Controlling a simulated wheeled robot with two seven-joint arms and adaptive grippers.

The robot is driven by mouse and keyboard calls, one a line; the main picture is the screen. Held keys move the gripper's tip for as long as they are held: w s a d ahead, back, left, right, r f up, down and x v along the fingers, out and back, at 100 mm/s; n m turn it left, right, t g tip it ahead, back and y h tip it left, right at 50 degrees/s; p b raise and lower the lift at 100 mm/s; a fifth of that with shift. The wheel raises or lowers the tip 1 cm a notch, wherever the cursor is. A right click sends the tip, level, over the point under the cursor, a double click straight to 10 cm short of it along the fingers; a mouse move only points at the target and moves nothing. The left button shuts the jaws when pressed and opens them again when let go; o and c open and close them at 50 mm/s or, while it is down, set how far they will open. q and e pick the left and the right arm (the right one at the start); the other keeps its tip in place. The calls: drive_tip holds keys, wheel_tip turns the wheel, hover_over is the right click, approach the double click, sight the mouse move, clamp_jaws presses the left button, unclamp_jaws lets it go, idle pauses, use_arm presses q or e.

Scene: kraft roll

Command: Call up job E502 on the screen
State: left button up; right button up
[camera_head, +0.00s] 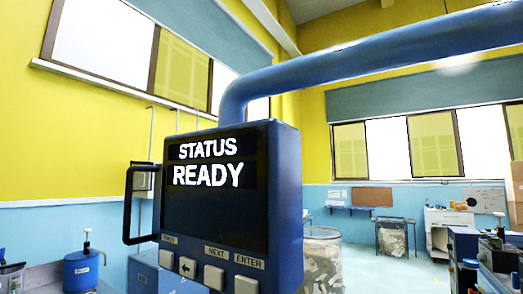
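The control panel's screen (218,200) faces me at the centre of the head view, in a blue housing (287,200) hung from a thick blue pipe arm. It reads "STATUS" and "READY" in white letters; the rest of the screen is dark, and no job number shows. The left arrow button (188,266) and the NEXT button (214,277) are beside the ENTER button (246,285), which the lower picture edge partly cuts. The label of the leftmost button (167,258) is too small to read surely. Neither gripper is in view.
A black handle (130,205) sticks out on the panel's left side. The blue pipe arm (380,58) crosses the upper right. A blue canister (82,270) stands at lower left. Workbenches and bins stand far behind at right, with open floor (385,272) between.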

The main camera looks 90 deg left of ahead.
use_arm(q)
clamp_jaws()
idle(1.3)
